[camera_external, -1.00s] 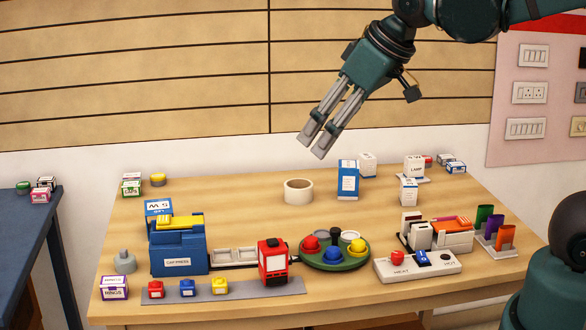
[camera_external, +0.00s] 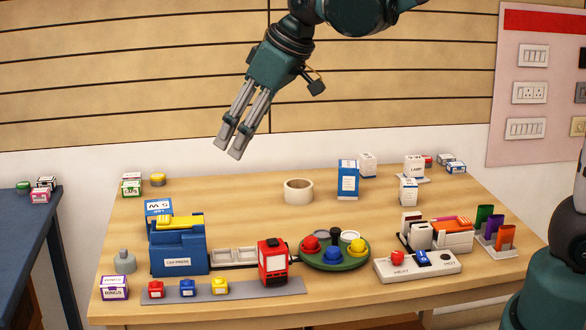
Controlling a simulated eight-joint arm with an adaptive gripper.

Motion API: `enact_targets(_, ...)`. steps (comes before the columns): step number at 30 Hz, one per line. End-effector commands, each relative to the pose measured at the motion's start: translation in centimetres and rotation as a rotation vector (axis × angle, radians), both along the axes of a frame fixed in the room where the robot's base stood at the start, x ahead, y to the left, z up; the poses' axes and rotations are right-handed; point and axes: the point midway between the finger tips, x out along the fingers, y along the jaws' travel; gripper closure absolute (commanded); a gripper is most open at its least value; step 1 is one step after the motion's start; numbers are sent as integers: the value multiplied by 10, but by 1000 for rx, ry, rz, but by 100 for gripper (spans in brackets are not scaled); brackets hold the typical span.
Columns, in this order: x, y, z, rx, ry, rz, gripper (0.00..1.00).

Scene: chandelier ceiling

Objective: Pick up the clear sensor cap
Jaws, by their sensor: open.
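A round green tray (camera_external: 335,267) on the table's front half carries several caps. The pale, whitish cap (camera_external: 350,237) at its back right looks like the clear sensor cap, but I cannot tell for sure at this size. A red cap (camera_external: 311,243), a blue cap (camera_external: 332,254) and a yellow cap (camera_external: 358,246) sit around it, with a black knob (camera_external: 336,234) at the back. My gripper (camera_external: 229,149) is open and empty, high above the back of the table, left of the tray, its fingers pointing down and left.
A blue cap press (camera_external: 180,250) and a red block-shaped unit (camera_external: 272,262) stand left of the tray. A tape roll (camera_external: 299,190) and a blue box (camera_external: 348,180) stand behind.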

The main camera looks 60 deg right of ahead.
Motion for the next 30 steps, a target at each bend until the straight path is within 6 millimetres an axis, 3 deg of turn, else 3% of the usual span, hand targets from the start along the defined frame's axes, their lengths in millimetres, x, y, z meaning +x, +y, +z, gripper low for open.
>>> enact_targets(17,96,36,-51,-9,37,96,54)
enact_targets(30,161,66,-108,-17,65,171,54)
